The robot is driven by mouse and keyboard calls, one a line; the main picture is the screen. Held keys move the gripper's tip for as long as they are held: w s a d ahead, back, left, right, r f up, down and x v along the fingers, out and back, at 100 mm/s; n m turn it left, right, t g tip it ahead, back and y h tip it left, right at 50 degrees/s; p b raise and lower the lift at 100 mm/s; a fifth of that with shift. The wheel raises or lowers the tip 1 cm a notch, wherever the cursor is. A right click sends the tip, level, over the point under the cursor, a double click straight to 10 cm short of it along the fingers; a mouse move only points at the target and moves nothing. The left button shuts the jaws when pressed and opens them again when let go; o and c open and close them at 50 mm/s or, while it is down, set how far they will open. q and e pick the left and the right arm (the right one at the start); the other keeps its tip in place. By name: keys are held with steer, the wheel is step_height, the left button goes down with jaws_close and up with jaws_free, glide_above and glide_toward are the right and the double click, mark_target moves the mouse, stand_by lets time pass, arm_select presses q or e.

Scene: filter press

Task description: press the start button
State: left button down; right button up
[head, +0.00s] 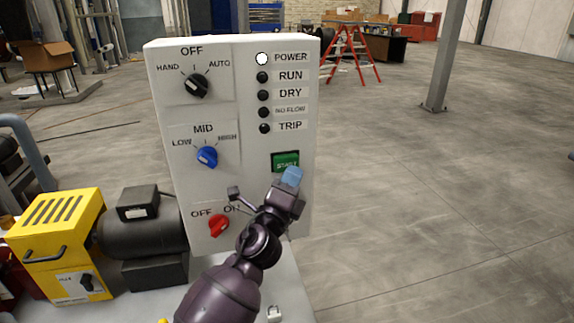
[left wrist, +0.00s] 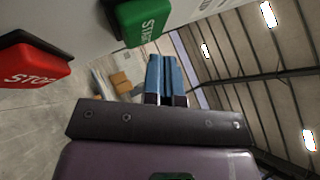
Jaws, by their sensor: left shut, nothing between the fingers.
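The green START button (head: 285,160) is on the right side of the white control panel (head: 240,140). It also shows large at the top of the left wrist view (left wrist: 143,20). My left gripper (head: 292,177) has blue fingertips, which are shut together with nothing between them. In the head view they overlap the area just below the START button. In the left wrist view the fingertips (left wrist: 163,75) point up beside the button; a small gap seems to show between them and it. A red STOP button (left wrist: 35,62) shows there too; my gripper hides it in the head view.
The panel carries a black HAND/OFF/AUTO knob (head: 196,85), a blue speed knob (head: 207,156), a red OFF/ON knob (head: 219,225) and several lamps; the POWER lamp (head: 262,58) is white. A yellow unit with a dark motor (head: 145,232) stands left. Open floor lies right.

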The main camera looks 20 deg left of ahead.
arm_select(q)
steer(key=shift+w+a, duration=0.1)
steer(key=shift+w, duration=0.05)
steer(key=shift+w+a, duration=0.15)
steer(key=shift+w, duration=0.05)
stand_by(0.4)
steer(key=shift+w, duration=0.1)
stand_by(0.3)
steer(key=shift+w+a, duration=0.35)
steer(key=shift+w, duration=0.05)
stand_by(0.6)
steer(key=shift+s+d, duration=0.1)
stand_by(0.3)
steer(key=shift+s+d, duration=0.5)
steer(key=shift+s, duration=0.25)
